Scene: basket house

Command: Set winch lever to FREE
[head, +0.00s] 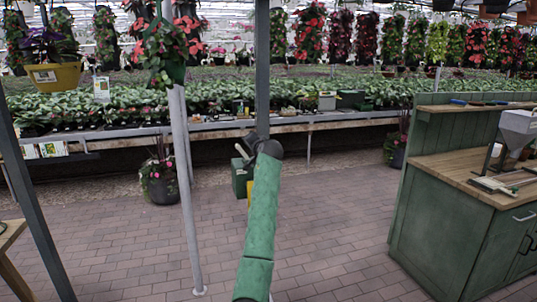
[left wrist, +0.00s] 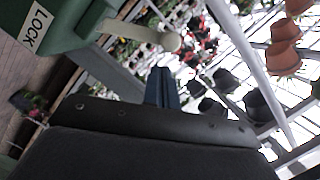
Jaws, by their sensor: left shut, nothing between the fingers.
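The winch is a green box, seen in the head view (head: 240,180) behind my arm and at top left of the left wrist view (left wrist: 90,18). A white label reading LOCK (left wrist: 33,24) is on it. The pale winch lever (left wrist: 140,34) sticks out from the box to a round knob. It also shows in the head view (head: 240,151), just left of my gripper. My left gripper (left wrist: 162,88) is shut and empty, its fingertips just below the knob; I cannot tell whether they touch. No FREE label is visible. My right gripper is not in view.
A grey post (head: 262,60) rises behind my gripper, and a thinner pole (head: 185,190) stands to its left. A green workbench (head: 440,220) is at right. Plant benches run along the back. The brick floor between is mostly clear.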

